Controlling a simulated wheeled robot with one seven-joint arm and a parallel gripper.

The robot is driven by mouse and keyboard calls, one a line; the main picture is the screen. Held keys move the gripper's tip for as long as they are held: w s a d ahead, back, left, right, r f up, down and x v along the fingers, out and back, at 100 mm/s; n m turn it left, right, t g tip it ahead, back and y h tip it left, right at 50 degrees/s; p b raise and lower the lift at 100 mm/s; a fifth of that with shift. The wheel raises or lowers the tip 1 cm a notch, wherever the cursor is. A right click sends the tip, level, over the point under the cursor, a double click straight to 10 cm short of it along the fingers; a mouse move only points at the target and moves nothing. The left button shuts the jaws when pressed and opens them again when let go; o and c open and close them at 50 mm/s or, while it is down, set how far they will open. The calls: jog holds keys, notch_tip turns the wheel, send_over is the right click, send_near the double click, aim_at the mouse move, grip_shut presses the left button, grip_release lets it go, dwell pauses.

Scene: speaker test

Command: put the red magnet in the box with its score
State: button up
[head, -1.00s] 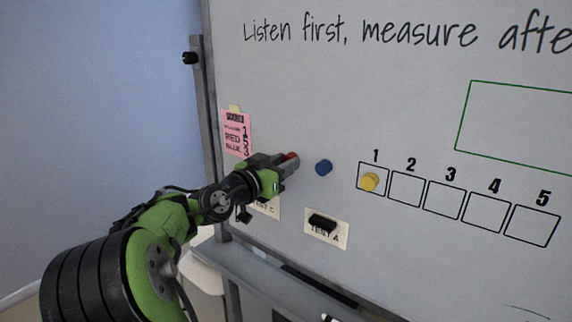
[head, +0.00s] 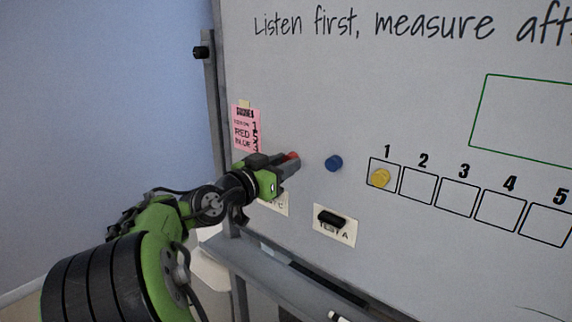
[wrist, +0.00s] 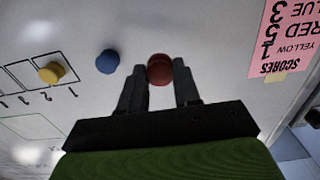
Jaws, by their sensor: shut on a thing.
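The red magnet (wrist: 159,68) is round and sits between the two fingers of my gripper (wrist: 166,84) in the wrist view. My gripper is shut on it. In the head view the red magnet (head: 292,156) shows at the tips of my gripper (head: 289,166), left of the blue magnet. I cannot tell whether it touches the whiteboard. A row of numbered boxes is drawn on the board; box 5 (head: 548,226) is at the right edge, partly cut off. The pink score note (head: 246,128) reads yellow 1, red 5, blue 3 in the wrist view (wrist: 284,36).
The blue magnet (head: 334,162) is on the board right of my gripper. The yellow magnet (head: 380,178) is in box 1. A black item (head: 332,218) is on the Test A card below. A tray ledge (head: 300,275) runs under the board. Boxes 2 to 4 are empty.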

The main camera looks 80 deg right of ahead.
jog(key=shift+v, duration=1.2)
